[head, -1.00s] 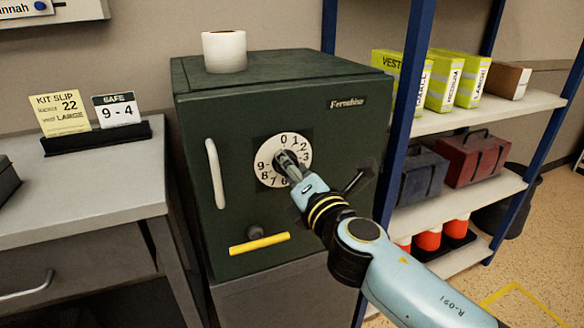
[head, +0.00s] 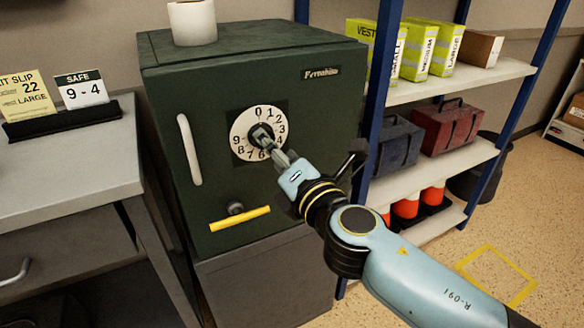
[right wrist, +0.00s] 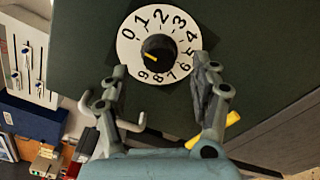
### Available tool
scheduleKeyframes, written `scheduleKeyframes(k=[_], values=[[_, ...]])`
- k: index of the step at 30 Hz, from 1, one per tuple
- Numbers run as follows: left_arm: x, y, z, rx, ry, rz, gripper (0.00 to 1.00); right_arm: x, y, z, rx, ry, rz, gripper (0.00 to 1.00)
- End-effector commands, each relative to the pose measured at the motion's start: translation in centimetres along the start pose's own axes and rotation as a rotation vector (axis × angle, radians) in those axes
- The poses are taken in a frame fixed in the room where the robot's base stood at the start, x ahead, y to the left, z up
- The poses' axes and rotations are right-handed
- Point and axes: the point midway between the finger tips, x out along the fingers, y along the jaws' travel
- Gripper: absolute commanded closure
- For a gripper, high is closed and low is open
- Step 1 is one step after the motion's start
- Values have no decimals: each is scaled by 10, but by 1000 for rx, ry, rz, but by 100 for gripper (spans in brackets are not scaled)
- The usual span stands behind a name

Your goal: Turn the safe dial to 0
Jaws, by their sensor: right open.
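The dark green safe (head: 300,95) stands ahead, with a white numbered dial (head: 237,142) on its door. My left gripper is not in view.
The safe door has a white vertical handle (head: 189,148) and a yellow lever (head: 240,220). A white roll or cup (head: 193,24) stands on top. A desk (head: 75,165) with a "SAFE 9-4" card (head: 81,90) is left; a blue-framed shelf (head: 440,160) is right.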

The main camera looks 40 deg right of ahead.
Motion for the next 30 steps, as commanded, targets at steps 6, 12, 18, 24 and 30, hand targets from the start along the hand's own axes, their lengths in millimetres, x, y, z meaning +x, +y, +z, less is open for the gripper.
scheduleKeyframes(k=[6,12,18,24,30], values=[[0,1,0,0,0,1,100,-51,-1,-1,0,1,-4,36],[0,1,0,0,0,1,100,-74,-1,0,0,0,-3,36],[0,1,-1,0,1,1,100,-80,0,0,0,0,0,36],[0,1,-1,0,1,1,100,-80,0,0,0,0,0,36],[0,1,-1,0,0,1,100,-80,0,0,0,0,0,36]])
